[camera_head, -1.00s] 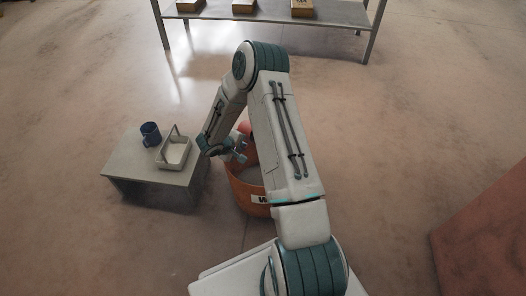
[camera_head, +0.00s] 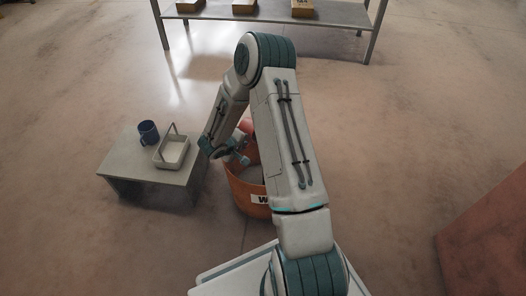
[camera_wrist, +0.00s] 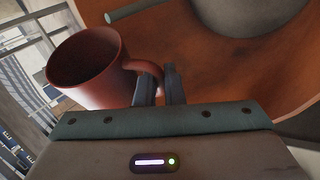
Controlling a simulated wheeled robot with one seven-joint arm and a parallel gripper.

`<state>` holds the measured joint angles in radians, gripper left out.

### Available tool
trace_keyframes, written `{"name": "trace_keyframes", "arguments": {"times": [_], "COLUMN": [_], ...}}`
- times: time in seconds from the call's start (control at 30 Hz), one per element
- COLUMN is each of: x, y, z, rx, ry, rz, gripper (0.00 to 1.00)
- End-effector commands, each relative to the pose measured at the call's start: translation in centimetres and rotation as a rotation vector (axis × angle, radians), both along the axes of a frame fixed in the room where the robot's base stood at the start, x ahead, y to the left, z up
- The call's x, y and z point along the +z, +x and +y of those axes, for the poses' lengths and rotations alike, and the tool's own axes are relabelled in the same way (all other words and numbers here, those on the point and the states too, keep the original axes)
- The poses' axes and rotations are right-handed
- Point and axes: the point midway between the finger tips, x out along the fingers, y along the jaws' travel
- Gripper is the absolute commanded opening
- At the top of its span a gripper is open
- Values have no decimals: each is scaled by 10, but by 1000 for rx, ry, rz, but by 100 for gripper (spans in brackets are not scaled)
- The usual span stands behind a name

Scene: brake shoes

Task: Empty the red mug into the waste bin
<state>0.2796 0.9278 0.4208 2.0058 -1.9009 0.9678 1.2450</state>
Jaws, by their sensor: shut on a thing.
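The red mug (camera_wrist: 88,68) is at the left of the wrist view, its dark mouth partly facing the camera. I cannot tell what is inside it. My gripper (camera_wrist: 160,84) is shut on the mug's handle. In the head view my gripper (camera_head: 240,157) is over the orange waste bin (camera_head: 246,196), which is partly hidden behind my arm. A reddish patch beside my arm (camera_head: 246,127) looks like the mug, mostly hidden. The bin's orange wall also fills much of the wrist view (camera_wrist: 215,65). The wrist view is rolled, so the mug's exact tilt is unclear.
A low grey table (camera_head: 120,164) stands left of the bin, with a blue mug (camera_head: 148,133) and a white handled basket (camera_head: 172,152) on it. A shelf with boxes (camera_head: 270,14) is at the back. A reddish block (camera_head: 487,235) is at the right. Open floor lies between.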

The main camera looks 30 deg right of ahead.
Motion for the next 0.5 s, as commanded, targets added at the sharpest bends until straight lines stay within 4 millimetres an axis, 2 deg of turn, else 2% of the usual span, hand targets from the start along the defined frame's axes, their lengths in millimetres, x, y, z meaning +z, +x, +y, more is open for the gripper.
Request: {"name": "trace_keyframes", "arguments": {"times": [0.5], "x": [2], "y": [-3], "z": [-1], "rx": [2], "ry": [8], "rz": [-57], "gripper": [0]}}
